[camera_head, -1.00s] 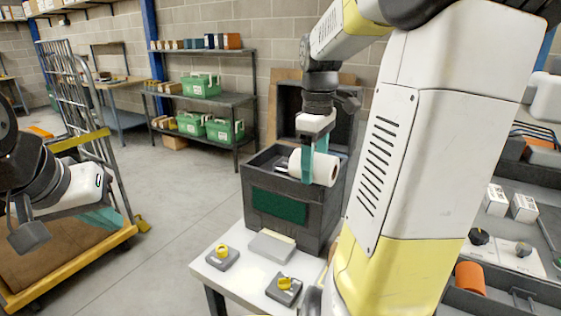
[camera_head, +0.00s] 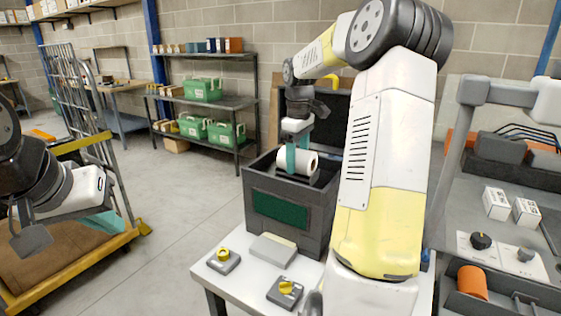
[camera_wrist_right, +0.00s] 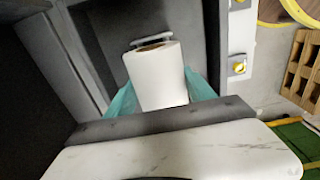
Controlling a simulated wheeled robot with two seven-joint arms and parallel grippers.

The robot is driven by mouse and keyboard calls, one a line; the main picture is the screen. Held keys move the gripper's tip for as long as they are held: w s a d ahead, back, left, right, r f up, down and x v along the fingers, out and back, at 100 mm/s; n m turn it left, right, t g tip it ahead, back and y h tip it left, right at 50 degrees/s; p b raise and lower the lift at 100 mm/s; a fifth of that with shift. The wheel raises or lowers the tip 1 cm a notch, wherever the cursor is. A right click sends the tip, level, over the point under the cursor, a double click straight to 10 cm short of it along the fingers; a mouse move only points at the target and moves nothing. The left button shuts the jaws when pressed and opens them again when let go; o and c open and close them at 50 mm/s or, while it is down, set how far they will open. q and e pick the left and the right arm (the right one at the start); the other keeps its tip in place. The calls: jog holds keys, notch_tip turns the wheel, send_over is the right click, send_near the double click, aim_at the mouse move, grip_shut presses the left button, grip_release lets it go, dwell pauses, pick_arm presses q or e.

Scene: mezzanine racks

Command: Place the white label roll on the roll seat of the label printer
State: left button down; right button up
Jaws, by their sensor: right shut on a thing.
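The white label roll (camera_head: 297,161) lies on its side at the open top of the dark grey label printer (camera_head: 262,229). It also shows in the right wrist view (camera_wrist_right: 158,76), with its brown core end facing up the picture. My right gripper (camera_head: 297,160) is shut on the roll, with teal fingers on both sides of it. In the wrist view a light bar, perhaps part of the roll seat (camera_wrist_right: 150,40), shows just beyond the roll's core end; whether the roll rests on it I cannot tell. My left gripper (camera_head: 100,222) is at the far left, empty, away from the printer.
The printer stands on a white table (camera_head: 235,262) with yellow-knobbed grey blocks (camera_head: 223,261) and a flat grey block (camera_head: 273,249) in front. At right is a bench with white boxes (camera_head: 496,203) and an orange roll (camera_head: 473,283). A yellow-edged cart (camera_head: 70,268) stands left.

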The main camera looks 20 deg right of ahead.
jog(key=shift+f, duration=0.3)
jog(key=shift+f, duration=0.2)
jog(key=o, duration=1.6)
